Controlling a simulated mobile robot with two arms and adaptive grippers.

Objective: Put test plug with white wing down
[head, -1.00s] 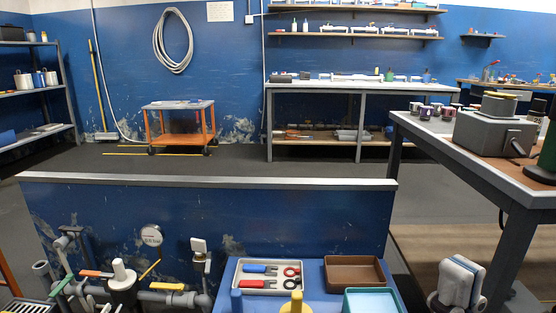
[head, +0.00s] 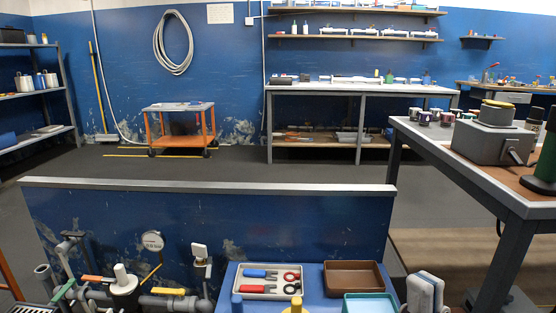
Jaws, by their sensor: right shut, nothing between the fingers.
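A white, flat, wing-like piece (head: 199,250) tops an upright grey fitting on the pipework at the lower left; it looks like the test plug with the white wing, but I cannot be sure. My left gripper is not in view.
The blue bench (head: 224,302) holds a white tray (head: 237,284) with blue and red tools, a brown tray (head: 353,263) and a light blue tray (head: 369,295). A low blue wall (head: 300,215) stands behind. A workbench (head: 440,155) with a grey device (head: 490,143) stands right.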

